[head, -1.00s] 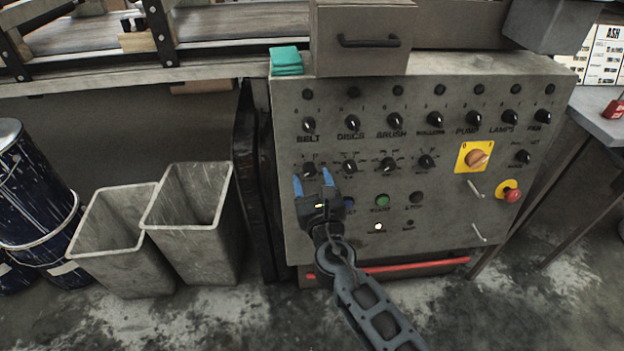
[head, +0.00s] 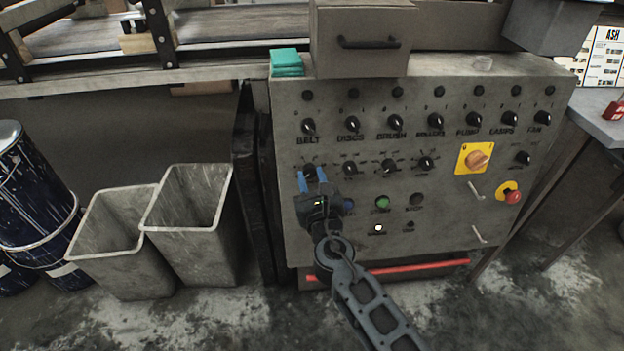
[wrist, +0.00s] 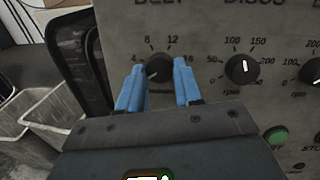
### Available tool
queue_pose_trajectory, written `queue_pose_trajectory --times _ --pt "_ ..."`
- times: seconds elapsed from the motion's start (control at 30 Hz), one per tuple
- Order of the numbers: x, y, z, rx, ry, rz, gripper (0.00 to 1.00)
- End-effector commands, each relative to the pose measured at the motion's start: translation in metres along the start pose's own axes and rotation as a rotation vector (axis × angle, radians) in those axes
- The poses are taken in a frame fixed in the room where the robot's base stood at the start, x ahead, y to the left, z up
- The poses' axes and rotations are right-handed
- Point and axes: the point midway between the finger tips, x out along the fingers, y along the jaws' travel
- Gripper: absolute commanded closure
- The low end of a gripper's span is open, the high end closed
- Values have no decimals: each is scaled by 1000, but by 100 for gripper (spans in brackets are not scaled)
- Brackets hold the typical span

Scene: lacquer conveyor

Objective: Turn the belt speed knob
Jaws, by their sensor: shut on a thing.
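The belt speed knob (wrist: 159,70) is a round black dial under the BELT label, with a scale marked 8 and 12 around it. In the wrist view its pale pointer line aims to the lower left. In the head view the knob (head: 309,170) is partly covered by my fingertips. My gripper (wrist: 160,84) has its blue fingers on either side of the knob and is shut on it. My gripper also shows in the head view (head: 312,175), reaching up to the panel from below.
The grey control panel (head: 450,215) carries several other knobs, including the discs speed knob (wrist: 242,69) just right of my fingers. A green button (head: 382,202) and a red emergency button (head: 513,197) are farther right. Two grey bins (head: 190,225) stand left.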

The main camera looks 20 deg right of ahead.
Motion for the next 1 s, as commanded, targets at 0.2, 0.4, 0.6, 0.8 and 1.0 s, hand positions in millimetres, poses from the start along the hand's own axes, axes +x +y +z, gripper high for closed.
queue_pose_trajectory --times 0.2,0.4,0.6,0.8,1.0 --pt "0 0 -1 12 -1 -1 96" --pt "0 1 -2 77 -6 -14 96" --pt "0 2 -3 214 -15 -41 96" --pt "0 4 -3 395 -27 -75 96" --pt "0 4 -3 582 -38 -112 96"
